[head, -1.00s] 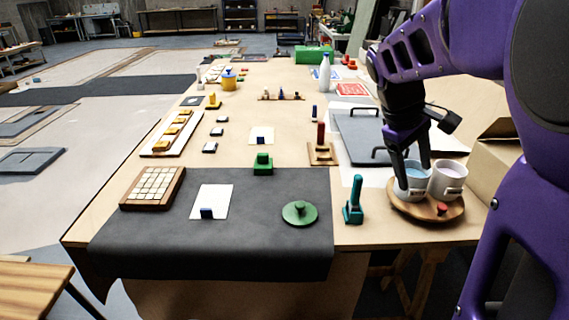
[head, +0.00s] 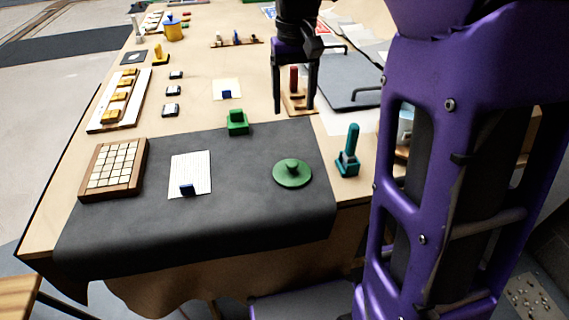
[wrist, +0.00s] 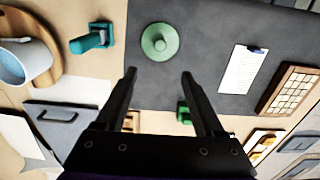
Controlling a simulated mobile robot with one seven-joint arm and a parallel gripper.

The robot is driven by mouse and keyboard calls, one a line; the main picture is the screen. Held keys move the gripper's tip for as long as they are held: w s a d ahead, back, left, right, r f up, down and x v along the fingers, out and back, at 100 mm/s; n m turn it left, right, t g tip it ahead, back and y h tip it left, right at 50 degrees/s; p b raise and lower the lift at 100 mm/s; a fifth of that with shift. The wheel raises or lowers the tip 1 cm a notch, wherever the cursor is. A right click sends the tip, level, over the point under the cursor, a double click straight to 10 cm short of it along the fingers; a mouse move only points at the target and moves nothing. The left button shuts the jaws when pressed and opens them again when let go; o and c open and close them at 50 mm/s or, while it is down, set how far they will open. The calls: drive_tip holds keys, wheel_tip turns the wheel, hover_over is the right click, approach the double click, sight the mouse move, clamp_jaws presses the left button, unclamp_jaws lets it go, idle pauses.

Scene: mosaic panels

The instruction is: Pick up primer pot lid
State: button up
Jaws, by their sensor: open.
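A round green lid with a central knob (head: 292,173), which looks like the primer pot lid, lies flat on the dark mat (head: 130,235) near its right edge. It also shows in the wrist view (wrist: 160,42), just beyond and between my fingertips. My gripper (head: 294,110) is open and empty, pointing down. In the head view its fingertips appear above and behind the lid, near the red-handled tool. In the wrist view my gripper (wrist: 158,74) has clear space between its fingers, apart from the lid.
A teal upright tool (head: 348,152) stands right of the lid, and a green block (head: 237,122) behind it to the left. A red-handled tool (head: 293,80) stands farther back. A white cup (wrist: 22,62) is on a round wooden board. The mat around the lid is clear.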

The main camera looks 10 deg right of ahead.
sight(292, 163)
wheel_tip(292, 163, down, 16)
drive_tip(key=b, duration=0.3)
drive_tip(key=shift+c, duration=0.2)
clamp_jaws()
idle(0.3)
